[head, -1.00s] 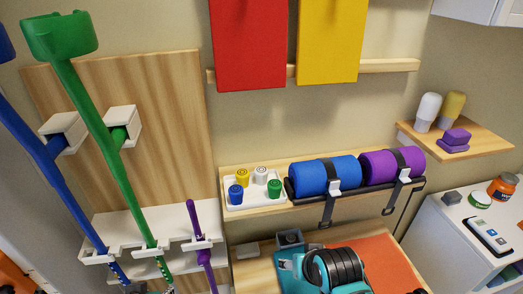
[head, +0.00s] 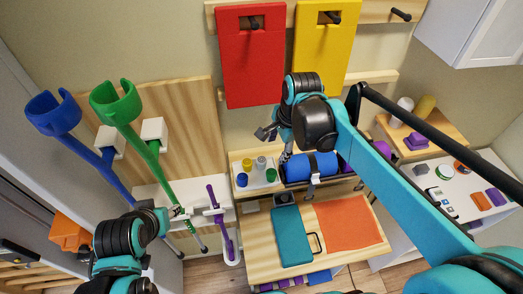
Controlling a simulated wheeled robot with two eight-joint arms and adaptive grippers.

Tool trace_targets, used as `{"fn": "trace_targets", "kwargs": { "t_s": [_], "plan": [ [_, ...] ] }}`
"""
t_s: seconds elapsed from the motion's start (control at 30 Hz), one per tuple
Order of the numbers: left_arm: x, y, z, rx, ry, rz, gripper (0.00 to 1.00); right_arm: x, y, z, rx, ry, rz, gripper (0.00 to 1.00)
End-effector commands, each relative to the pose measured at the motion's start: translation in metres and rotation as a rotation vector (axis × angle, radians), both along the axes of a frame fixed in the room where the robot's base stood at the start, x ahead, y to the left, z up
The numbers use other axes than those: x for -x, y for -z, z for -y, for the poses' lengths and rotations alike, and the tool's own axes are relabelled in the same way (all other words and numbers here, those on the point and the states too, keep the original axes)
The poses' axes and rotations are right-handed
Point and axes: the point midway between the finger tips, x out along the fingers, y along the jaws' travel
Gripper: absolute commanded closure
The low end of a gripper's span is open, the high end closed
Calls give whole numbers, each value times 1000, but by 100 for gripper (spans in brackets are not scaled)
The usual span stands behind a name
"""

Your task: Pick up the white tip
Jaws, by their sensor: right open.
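The white tip (head: 261,163) stands in the back right of a small white tray (head: 256,185) on the wooden wall shelf. A yellow tip (head: 247,163) is beside it on the left, with a blue tip (head: 242,180) and a green tip (head: 271,175) in front. My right gripper (head: 265,132) is open and empty, above the tray and close to the white tip in the picture; its height over the tip is unclear. My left gripper (head: 180,212) is low on the left by the cane rack; its jaws are too small to tell.
A blue roll (head: 312,166) lies right of the tray, and a purple roll is partly hidden by my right arm. Blue and green crutches (head: 117,100) stand left. A wooden table below holds a teal case (head: 291,235) and an orange mat (head: 347,221).

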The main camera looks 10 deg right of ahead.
Motion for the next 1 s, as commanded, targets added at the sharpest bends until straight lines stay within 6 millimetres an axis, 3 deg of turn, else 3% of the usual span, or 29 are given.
{"fn": "trace_targets", "kwargs": {
  "t_s": [0.1,0.33,0.47,0.7,1.0],
  "plan": [
    [0,-5,0,0,0,0,60,-28,0,-7,-65,237,-99,45],
    [0,-11,0,0,0,0,60,-54,6,-15,-116,522,-217,45],
    [0,-11,0,0,0,0,60,-58,18,-17,-122,567,-235,45],
    [0,-11,0,0,0,0,60,-60,57,-23,-122,568,-235,45],
    [0,-11,0,0,0,0,60,-62,85,-27,-122,567,-234,45]
  ]
}}
